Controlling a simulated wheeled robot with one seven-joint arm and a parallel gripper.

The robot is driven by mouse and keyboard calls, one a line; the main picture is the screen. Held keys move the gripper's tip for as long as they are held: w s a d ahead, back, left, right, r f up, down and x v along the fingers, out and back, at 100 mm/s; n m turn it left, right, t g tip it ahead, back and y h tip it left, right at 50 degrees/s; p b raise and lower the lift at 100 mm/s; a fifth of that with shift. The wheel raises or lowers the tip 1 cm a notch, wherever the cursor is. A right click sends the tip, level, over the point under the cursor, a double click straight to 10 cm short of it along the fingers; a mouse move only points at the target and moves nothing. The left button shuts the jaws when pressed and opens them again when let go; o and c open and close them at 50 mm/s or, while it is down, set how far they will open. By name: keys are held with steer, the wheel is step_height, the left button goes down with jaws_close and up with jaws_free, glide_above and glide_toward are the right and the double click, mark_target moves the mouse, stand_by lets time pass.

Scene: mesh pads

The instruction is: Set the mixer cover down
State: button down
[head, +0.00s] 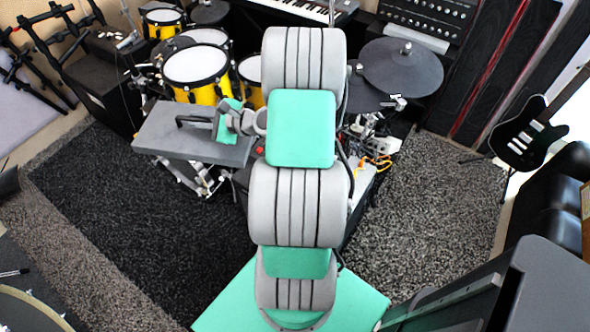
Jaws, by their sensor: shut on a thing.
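The mixer cover (190,146) looks like a flat dark grey slab with a dark bar handle on top. It is left of my arm, in front of the yellow drums, and looks roughly level. My gripper (210,121) is at the right part of the cover's top, shut on its handle. The fingertips are small and partly hidden by the green wrist part. Metal stand legs show below the cover. I cannot tell whether the cover touches anything beneath it.
Yellow drums (196,66) stand close behind the cover. Dark cymbals (402,68) and cabled gear (372,160) are right of my arm. A black guitar (527,133) stands at the far right. The dark rug (130,215) has free room at the front left.

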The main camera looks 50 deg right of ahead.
steer(key=s+d+f+m+h+b, duration=0.2)
steer(key=s+d+f+b, duration=0.2)
steer(key=d+f+b, duration=0.45)
steer(key=s+d+f+m+h+b, duration=0.15)
steer(key=s+d+f+b, duration=0.35)
steer(key=d+b, duration=0.55)
steer(key=s+d+f+m+h+b, duration=0.1)
steer(key=s+d+f+h+b, duration=0.2)
steer(key=d+f+b, duration=0.65)
steer(key=s+d+r+m+h+p, duration=0.2)
steer(key=s+d+r+p, duration=0.25)
steer(key=s+r, duration=0.5)
steer(key=a+f+n+y, duration=0.15)
steer(key=a+f, duration=0.25)
steer(key=a, duration=0.9)
steer(key=shift+y, duration=0.5)
steer(key=w+d+f+b, duration=0.3)
steer(key=f, duration=0.1)
steer(key=w+d+f+b, duration=0.3)
steer(key=f, duration=0.2)
steer(key=w+d+f+b, duration=0.3)
steer(key=d+f, duration=0.1)
steer(key=shift+w+f+b, duration=0.1)
steer(key=shift+f+b, duration=0.3)
steer(key=shift+r, duration=0.2)
steer(key=shift+f+p, duration=0.15)
steer(key=shift+p, duration=0.2)
steer(key=c, duration=1.4)
jaws_free()
